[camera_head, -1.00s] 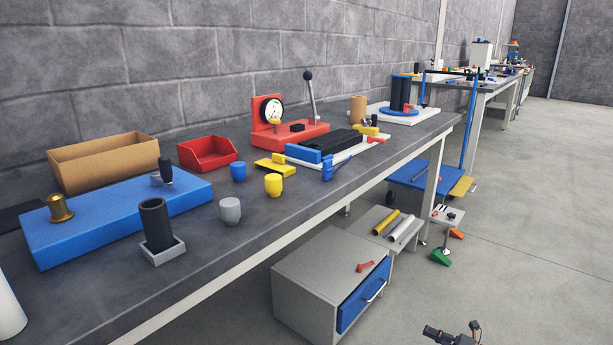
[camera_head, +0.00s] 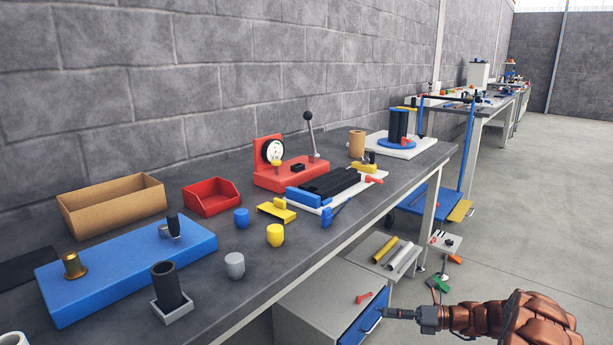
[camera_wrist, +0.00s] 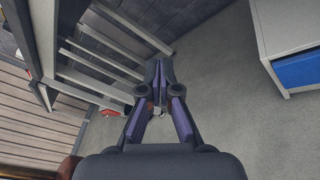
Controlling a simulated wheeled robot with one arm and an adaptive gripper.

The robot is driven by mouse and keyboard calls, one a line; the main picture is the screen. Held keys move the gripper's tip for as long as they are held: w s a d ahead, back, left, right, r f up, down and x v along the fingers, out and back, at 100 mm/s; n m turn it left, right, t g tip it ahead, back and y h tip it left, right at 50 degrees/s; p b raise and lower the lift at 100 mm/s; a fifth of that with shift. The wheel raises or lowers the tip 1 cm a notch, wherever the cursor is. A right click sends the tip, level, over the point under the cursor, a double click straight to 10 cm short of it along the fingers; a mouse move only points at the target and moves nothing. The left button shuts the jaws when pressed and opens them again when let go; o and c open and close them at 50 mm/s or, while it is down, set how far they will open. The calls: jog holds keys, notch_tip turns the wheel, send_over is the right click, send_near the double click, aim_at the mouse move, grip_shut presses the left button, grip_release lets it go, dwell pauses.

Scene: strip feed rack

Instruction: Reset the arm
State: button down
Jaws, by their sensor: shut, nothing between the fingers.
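My gripper (camera_head: 392,313) is at the lower right in the head view, at the end of my copper-coloured arm. It is in front of the blue drawer of the grey cabinet, and whether it touches the drawer cannot be told. In the wrist view my gripper (camera_wrist: 160,68) points away from the camera over the grey floor. Its fingers meet at the tips, with nothing between them.
The long grey workbench (camera_head: 270,265) runs along the wall, with a red gauge press (camera_head: 290,175), blue slab (camera_head: 125,270) and several cups. The drawer cabinet (camera_head: 310,295) stands below its front edge. Floor to the right is clear (camera_head: 540,220).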

jog(key=s+a+r+n+g+h+p, duration=0.25)
jog(key=s+a+r+n+p, duration=0.35)
jog(key=r, duration=0.4)
jog(key=s+a+r+n+g+h+p, duration=0.1)
jog(key=s+a+r+n+g+p, duration=0.25)
jog(key=s+r, duration=0.5)
jog(key=s+a+r+n+g+h+p, duration=0.2)
jog(key=s+a+r+n+p, duration=0.2)
jog(key=s+a+r+n, duration=0.45)
jog(key=s+d+r+n+h+p, duration=0.3)
jog(key=s+d+r+n+p, duration=0.1)
jog(key=s, duration=0.4)
jog(key=s+d+r+n+t+h+p, duration=0.1)
jog(key=s+d+r+n+h+p, duration=0.3)
jog(key=s+r+p, duration=0.2)
jog(key=s+d+r+n+h+p, duration=0.3)
jog(key=s+r, duration=0.4)
jog(key=s, duration=0.3)
jog(key=shift+s+d+r+n+t+h+p, duration=0.35)
jog(key=shift+d+n+p, duration=0.5)
jog(key=shift+p, duration=0.45)
